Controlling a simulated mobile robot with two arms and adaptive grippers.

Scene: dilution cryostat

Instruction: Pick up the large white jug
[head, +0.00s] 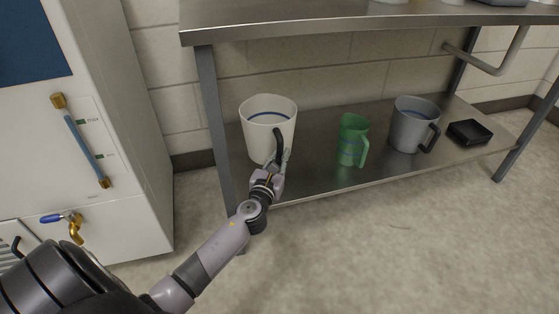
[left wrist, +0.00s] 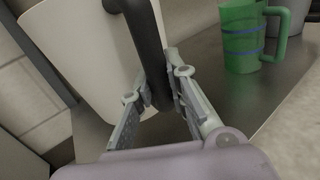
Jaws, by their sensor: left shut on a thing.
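The large white jug (head: 262,125) has a blue line inside its rim and a black handle (head: 277,146). It stands upright at the left end of the lower steel shelf; I cannot tell whether its base touches the shelf. My left gripper (head: 280,165) is shut on the handle from the front. In the left wrist view the jug's white wall (left wrist: 95,50) fills the upper left, and the black handle (left wrist: 148,45) runs down between the two fingers of my left gripper (left wrist: 160,90). My right gripper is not in view.
On the same shelf (head: 310,175) stand a green jug (head: 352,140), a grey jug (head: 408,128) and a black tray (head: 469,132) to the right. The table top (head: 350,22) hangs above them. A table leg (head: 213,120) is left of the white jug. A white cabinet (head: 120,150) stands further left.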

